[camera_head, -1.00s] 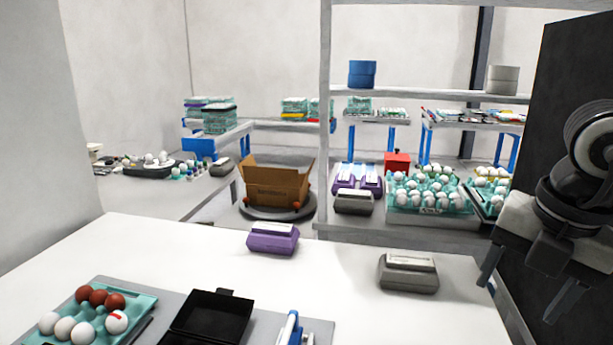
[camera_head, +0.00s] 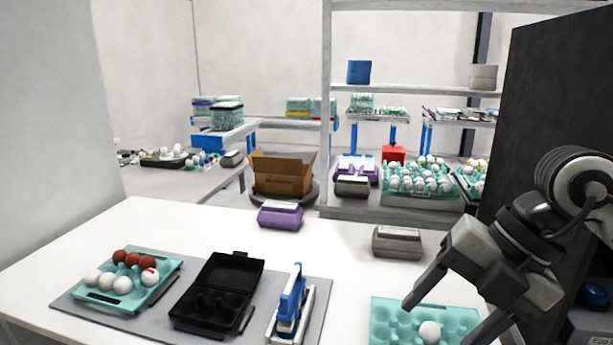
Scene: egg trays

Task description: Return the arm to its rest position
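My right gripper (camera_head: 447,306) comes in from the right, its two fingers spread apart with nothing between them. It hangs over or in front of a teal egg tray (camera_head: 385,318) at the bottom right, which holds a white egg (camera_head: 430,332); part of the tray is hidden by the fingers. My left gripper is out of view. On the grey mat (camera_head: 70,300) lie a teal tray (camera_head: 172,268) with several brown and white eggs, one with a red mark, an open, empty-looking black egg carton (camera_head: 232,272) and a blue-and-white stapler-like tool (camera_head: 292,300).
A purple carton (camera_head: 280,215) and a grey carton (camera_head: 397,242) stand at the table's far side. A cardboard box (camera_head: 282,173) and a shelf with egg trays (camera_head: 420,200) stand behind. A dark panel (camera_head: 555,110) rises at the right. The white table's middle is clear.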

